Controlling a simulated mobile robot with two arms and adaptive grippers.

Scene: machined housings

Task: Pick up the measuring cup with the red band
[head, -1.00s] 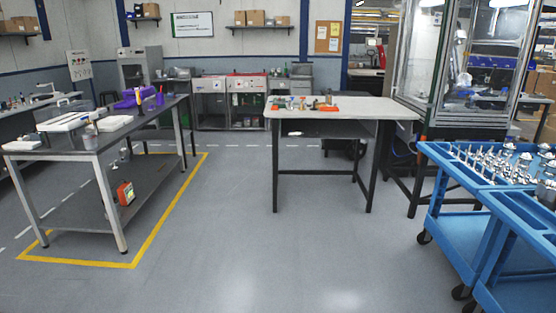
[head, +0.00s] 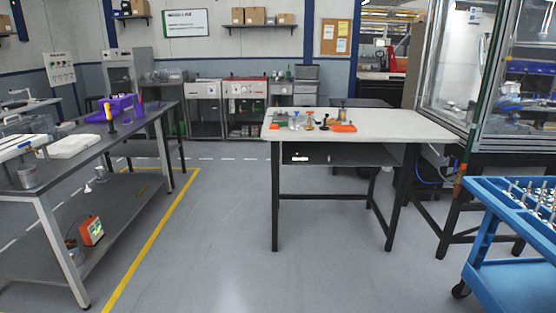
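No measuring cup with a red band can be made out for certain. Several small items stand on the white-topped table (head: 405,122) ahead, among them an orange tray (head: 343,128), a cup-like item with an orange top (head: 309,121) and a dark upright piece (head: 325,123); they are too small to tell apart. A grey cylindrical container (head: 27,176) stands on the dark workbench at the left. Neither of my grippers shows in the head view.
The dark workbench (head: 95,155) stands at the left inside a yellow floor line (head: 150,246). A blue cart (head: 520,284) with metal parts is at the right. A glass-walled enclosure (head: 480,80) stands behind it. The grey floor (head: 225,255) between is clear.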

